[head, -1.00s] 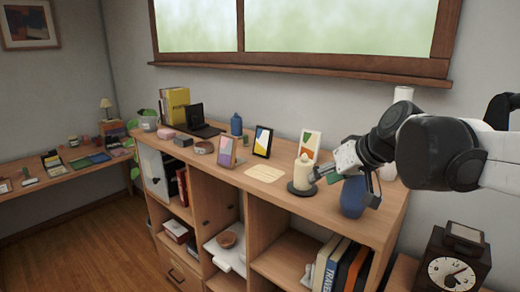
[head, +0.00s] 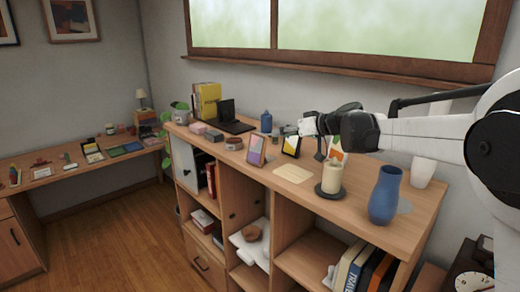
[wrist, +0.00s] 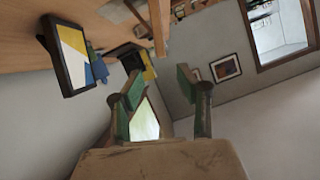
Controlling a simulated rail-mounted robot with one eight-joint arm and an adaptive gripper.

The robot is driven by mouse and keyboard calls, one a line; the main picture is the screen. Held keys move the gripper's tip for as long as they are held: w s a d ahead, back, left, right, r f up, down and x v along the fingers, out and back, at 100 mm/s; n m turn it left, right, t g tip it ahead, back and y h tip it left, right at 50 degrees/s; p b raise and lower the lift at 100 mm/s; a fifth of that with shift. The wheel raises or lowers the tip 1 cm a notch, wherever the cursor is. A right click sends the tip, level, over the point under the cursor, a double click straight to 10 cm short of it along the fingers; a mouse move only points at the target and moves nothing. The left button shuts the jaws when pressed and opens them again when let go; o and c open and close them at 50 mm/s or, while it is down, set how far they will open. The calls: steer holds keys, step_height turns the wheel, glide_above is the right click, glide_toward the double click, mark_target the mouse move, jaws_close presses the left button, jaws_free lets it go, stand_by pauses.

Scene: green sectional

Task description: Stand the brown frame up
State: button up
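The brown frame (head: 256,151), holding a purple and orange picture, stands leaning slightly back near the front edge of the wooden shelf top (head: 400,232). In the wrist view a thin brown strip at the top is probably its edge; I cannot be sure. My gripper (head: 309,127) is above the shelf, to the right of the brown frame and close by the black frame (head: 291,146). In the wrist view its two green-padded fingers (wrist: 158,92) are apart with nothing between them. The black frame also shows in the wrist view (wrist: 74,58), left of the fingers.
A flat beige sheet (head: 293,174) lies right of the brown frame. A candle on a dark dish (head: 332,178) and a blue vase (head: 385,195) stand farther right. A light frame (head: 337,147) is partly behind my arm. A laptop (head: 228,115) and small items are left.

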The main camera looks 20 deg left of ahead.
steer(key=p, duration=0.1)
glide_toward(251, 135)
steer(key=w+a+f, duration=0.2)
steer(key=a+f, duration=0.1)
steer(key=shift+w+a, duration=0.1)
steer(key=shift+a, duration=0.15)
steer(key=a, duration=0.1)
steer(key=w+a+p, duration=0.1)
steer(key=a+p, duration=0.1)
steer(key=a, duration=0.1)
steer(key=shift+w+a+f, duration=0.1)
steer(key=shift+w+f, duration=0.2)
steer(key=shift+w+a+f, duration=0.1)
steer(key=shift+a+f, duration=0.05)
steer(key=shift+a, duration=0.15)
jaws_close()
